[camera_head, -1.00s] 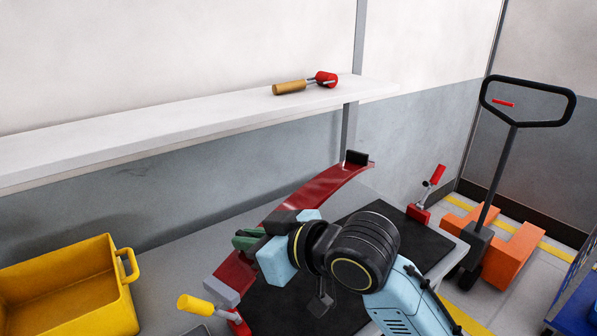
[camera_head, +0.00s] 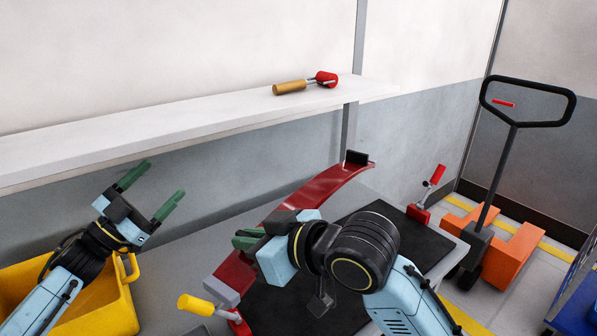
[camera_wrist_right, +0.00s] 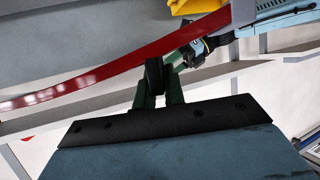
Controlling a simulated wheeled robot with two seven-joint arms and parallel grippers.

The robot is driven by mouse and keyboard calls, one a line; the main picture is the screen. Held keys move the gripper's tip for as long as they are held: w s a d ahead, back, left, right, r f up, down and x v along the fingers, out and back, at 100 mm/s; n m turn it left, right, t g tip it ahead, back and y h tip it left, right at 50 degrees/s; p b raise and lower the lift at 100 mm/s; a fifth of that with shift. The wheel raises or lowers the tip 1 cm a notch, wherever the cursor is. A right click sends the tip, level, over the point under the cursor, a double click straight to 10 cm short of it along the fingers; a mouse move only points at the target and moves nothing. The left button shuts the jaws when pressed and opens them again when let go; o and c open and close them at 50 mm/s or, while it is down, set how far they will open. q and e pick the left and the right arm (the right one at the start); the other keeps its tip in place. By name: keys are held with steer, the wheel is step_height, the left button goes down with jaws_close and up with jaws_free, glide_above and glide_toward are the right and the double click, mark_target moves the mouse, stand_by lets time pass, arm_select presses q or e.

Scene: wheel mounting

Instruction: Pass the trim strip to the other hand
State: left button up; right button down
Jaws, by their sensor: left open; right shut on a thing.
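The trim strip (camera_head: 318,184) is a long, curved dark-red piece running diagonally above the bench, with a black block at its far upper end and a grey block at its near lower end. My right gripper (camera_head: 247,238) is shut on the strip towards its near end.
A yellow bin (camera_head: 108,297) stands at the left, partly behind my left arm. A white shelf (camera_head: 200,126) at the back holds a roller-like tool (camera_head: 305,84). Clamps with a yellow handle (camera_head: 195,304) and a red handle (camera_head: 437,175) stand near the black mat (camera_head: 432,243). An orange pallet truck (camera_head: 510,255) is at right.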

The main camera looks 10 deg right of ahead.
steer(key=shift+r, duration=0.1)
arm_select(q)
steer(key=s+d+r+m+g, duration=0.4)
steer(key=d+r+m+g, duration=0.3)
steer(key=m, duration=0.3)
steer(key=s+d+r+m+g, duration=0.4)
steer(key=d+m+g, duration=0.2)
steer(key=d+m, duration=0.35)
steer(key=m+t+y, duration=0.2)
steer(key=m+y, duration=0.6)
steer(key=y, duration=0.1)
glide_toward(321, 190)
steer(key=s, duration=0.2)
steer(key=s+r, duration=0.1)
steer(key=s, duration=0.1)
steer(key=shift+d+r, duration=0.1)
steer(key=shift+d, duration=0.05)
steer(key=shift+w+d+m+t+y, duration=0.1)
steer(key=shift+d+m+t+y, duration=0.2)
steer(key=shift+m+t+y, duration=0.25)
steer(key=shift+w+d+m+t+y, duration=0.4)
steer(key=shift+w+m+t+y, duration=0.15)
steer(key=shift+t+y, duration=0.4)
steer(key=x, duration=1.2)
steer(key=shift+r, duration=0.1)
